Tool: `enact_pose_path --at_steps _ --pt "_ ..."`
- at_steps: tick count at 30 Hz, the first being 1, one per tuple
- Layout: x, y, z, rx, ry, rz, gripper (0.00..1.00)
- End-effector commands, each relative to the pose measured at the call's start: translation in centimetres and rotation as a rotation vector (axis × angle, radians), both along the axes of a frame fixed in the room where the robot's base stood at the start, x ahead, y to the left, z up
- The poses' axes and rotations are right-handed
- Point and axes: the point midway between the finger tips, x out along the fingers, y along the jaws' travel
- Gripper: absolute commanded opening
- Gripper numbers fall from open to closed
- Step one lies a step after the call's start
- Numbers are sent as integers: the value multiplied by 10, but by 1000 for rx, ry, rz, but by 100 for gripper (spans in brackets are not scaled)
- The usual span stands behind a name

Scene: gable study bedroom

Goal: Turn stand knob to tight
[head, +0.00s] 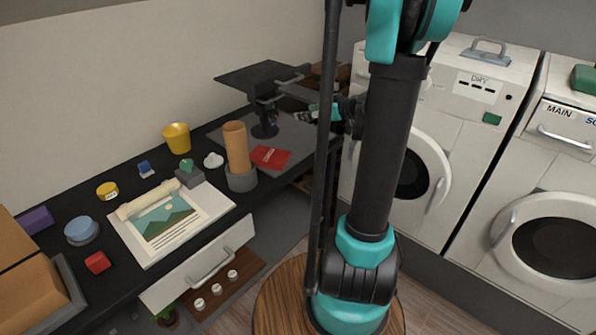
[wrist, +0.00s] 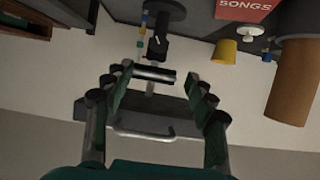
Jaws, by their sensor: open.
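The stand (head: 262,78) is at the back right of the dark desk, with a flat black top plate, a short post and a round base. The wrist view looks at it upside down: base (wrist: 165,12) at the top, plate (wrist: 120,118) below. A short dark and silver crosspiece (wrist: 155,75) lies across the post and looks like the knob; its setting cannot be read. My gripper (wrist: 150,82) is open, its fingers on either side of this crosspiece with gaps showing. In the head view my gripper (head: 325,114) is right of the post, partly hidden by my arm.
Small coloured beads (wrist: 142,40) hang beside the post. A red book (head: 270,157), a tan cylinder in a grey holder (head: 241,180), a yellow cup (head: 177,138) and a white knobbed item (head: 213,160) stand near the stand. Washing machines (head: 555,235) are at right.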

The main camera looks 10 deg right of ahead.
Motion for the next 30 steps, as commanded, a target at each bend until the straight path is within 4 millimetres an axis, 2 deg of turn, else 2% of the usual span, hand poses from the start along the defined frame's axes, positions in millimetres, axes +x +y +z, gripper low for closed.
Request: enact_pose_path --at_steps 1,3,15,30 --pt "-7 11 -4 -1 30 6 56" --pt "-15 19 -10 -1 71 4 56" --pt "-69 56 -41 -23 296 -37 56" --pt "-146 78 -80 -86 542 -162 56"
